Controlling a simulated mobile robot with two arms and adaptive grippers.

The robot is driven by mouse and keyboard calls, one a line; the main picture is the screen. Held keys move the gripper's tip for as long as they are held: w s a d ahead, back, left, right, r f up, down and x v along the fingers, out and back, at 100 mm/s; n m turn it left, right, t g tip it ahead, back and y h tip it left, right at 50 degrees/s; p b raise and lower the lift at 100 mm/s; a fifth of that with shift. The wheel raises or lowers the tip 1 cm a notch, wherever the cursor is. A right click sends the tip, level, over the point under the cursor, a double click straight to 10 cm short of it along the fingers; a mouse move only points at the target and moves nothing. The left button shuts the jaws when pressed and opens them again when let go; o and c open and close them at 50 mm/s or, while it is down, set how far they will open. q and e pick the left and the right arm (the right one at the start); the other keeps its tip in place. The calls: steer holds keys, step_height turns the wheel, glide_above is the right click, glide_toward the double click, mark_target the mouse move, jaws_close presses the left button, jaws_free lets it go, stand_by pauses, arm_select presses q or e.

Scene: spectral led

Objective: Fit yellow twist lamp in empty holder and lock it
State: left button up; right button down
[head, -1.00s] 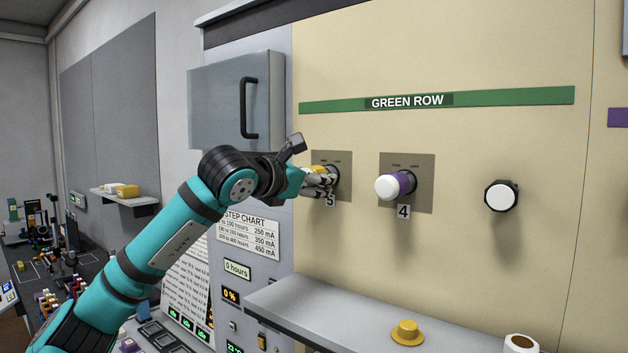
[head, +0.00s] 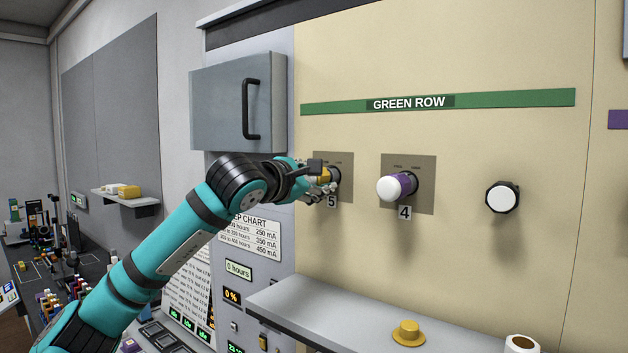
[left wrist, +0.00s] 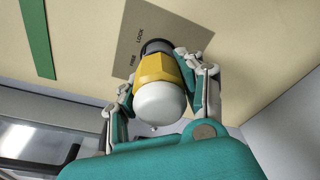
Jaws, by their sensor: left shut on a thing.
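The yellow twist lamp (left wrist: 160,82), with a white dome and a yellow collar, sits in the dark ring of holder 5 in the left wrist view. My left gripper (left wrist: 160,88) is shut on its yellow collar, one finger on each side. In the head view the same lamp (head: 322,176) shows only in part, behind my left gripper (head: 325,180). Holder 5's grey plate (head: 346,164) carries small markings; "LOCK" is readable in the wrist view. How far the lamp is turned cannot be told. My right gripper is not in view.
Holder 4 to the right holds a purple lamp with a white dome (head: 392,188). A black-rimmed white knob (head: 502,198) is further right. A grey shelf (head: 340,303) below bears a yellow hat-shaped part (head: 408,333). A grey cabinet (head: 225,105) juts out at upper left.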

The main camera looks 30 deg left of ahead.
arm_select(q)
steer(key=shift+r+m, duration=0.35)
steer(key=shift+m, duration=0.95)
jaws_close()
steer(key=o, duration=0.9)
jaws_free()
steer(key=o, duration=0.4)
steer(key=shift+w+f, duration=0.2)
steer(key=shift+o, duration=0.2)
steer(key=shift+w+d+f, duration=0.1)
steer(key=shift+w+f, duration=0.05)
steer(key=shift+w, duration=0.05)
steer(key=shift+s+b, duration=0.85)
steer(key=shift+s, duration=0.8)
steer(key=s, duration=1.2)
steer(key=shift+d+r, duration=0.35)
steer(key=shift+r, duration=0.1)
